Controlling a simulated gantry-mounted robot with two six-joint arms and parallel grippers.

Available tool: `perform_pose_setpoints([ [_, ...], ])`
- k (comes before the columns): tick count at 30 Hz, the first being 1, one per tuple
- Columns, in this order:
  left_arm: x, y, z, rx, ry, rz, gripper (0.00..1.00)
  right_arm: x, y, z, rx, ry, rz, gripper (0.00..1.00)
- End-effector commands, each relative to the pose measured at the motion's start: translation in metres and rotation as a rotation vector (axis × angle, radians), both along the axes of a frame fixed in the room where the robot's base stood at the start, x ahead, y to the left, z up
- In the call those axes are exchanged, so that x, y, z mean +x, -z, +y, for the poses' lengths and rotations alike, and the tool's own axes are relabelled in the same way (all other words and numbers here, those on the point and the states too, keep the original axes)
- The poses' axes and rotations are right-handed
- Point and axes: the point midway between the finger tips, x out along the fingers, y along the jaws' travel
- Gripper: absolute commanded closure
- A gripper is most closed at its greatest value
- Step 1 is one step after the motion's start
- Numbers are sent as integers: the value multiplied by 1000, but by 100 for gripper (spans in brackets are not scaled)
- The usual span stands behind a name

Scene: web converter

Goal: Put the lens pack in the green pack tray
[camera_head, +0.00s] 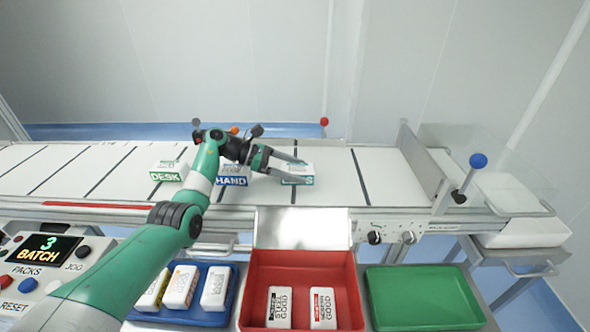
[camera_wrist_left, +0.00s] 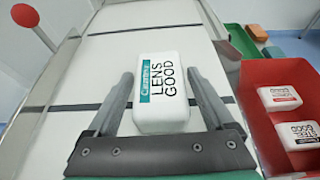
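The lens pack (camera_head: 297,175) is a white block with a teal label, lying on the white conveyor. In the left wrist view the lens pack (camera_wrist_left: 163,92) shows the words "LENS GOOD". My left gripper (camera_head: 298,170) is open around it; in the left wrist view one finger of the gripper (camera_wrist_left: 162,80) is on each side of the pack, with gaps between. Whether the fingers are low enough to flank its sides fully is hard to tell. The green pack tray (camera_head: 422,297) stands at the front right and is empty. My right gripper is not in view.
DESK (camera_head: 168,171) and HAND (camera_head: 232,176) packs sit left of the lens pack on the belt. A red tray (camera_head: 300,262) with two packs and a blue tray (camera_head: 206,318) with several packs stand in front. A blue-knobbed lever (camera_head: 478,161) rises at the right.

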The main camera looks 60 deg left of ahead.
Motion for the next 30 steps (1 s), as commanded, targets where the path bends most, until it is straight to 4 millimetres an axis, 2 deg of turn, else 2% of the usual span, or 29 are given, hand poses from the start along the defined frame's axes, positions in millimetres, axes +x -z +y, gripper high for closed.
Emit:
perform_pose_setpoints([
  [2, 0, 0, 0, 0, 0, 0, 0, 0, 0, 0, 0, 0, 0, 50],
  [11, -4, -4, 2, 0, -1, 0, 0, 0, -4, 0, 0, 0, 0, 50],
  [14, -15, -12, 8, -1, -2, -1, 0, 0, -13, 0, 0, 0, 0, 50],
  [19, -46, -35, 26, -1, -4, 0, 0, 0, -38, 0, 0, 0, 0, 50],
  [24, -77, -46, 41, -1, -3, 0, 0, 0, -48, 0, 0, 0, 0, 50],
  [30, -93, -50, 48, -1, 1, 1, 0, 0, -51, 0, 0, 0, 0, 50],
])
